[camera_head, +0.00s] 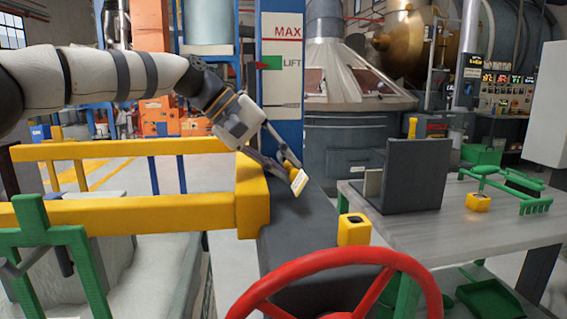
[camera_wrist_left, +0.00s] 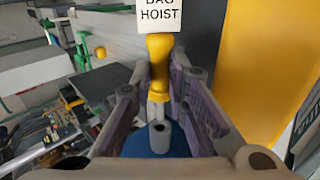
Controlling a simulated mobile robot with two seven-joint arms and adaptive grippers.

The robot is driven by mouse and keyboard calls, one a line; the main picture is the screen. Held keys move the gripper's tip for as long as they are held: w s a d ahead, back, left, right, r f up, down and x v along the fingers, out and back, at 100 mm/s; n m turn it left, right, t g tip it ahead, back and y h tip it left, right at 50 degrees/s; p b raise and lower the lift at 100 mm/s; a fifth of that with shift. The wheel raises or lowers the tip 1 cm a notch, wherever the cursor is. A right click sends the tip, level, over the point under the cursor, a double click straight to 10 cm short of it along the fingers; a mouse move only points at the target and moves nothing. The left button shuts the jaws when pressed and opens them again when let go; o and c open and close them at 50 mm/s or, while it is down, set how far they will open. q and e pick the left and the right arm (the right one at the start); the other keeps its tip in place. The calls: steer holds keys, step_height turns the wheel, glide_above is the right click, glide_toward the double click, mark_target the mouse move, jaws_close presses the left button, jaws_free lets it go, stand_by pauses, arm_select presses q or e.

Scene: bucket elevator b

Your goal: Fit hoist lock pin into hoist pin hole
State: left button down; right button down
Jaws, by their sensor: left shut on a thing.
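The hoist lock pin has a yellow handle (camera_wrist_left: 159,55) and a pale metal shank in the left wrist view. A white tag reading "BAG HOIST" (camera_wrist_left: 160,20) is at its far end. My left gripper (camera_wrist_left: 158,85) is shut on the pin, with a finger on each side. In the head view my left gripper (camera_head: 291,166) points down and right, with the tag (camera_head: 299,182) at its tips. It is just right of the yellow beam's end block (camera_head: 252,195), above a dark surface. I cannot make out the hoist pin hole. My right gripper is not in view.
A red handwheel (camera_head: 335,262) stands in the front. A blue post with a "MAX" and "LIFT" panel (camera_head: 280,80) rises behind the gripper.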

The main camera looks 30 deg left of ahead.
arm_select(q)
steer(key=shift+r, duration=0.1)
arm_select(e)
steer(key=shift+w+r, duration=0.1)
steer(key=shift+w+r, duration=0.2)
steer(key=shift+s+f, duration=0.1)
arm_select(q)
steer(key=shift+w+a, duration=0.25)
steer(key=shift+w, duration=0.1)
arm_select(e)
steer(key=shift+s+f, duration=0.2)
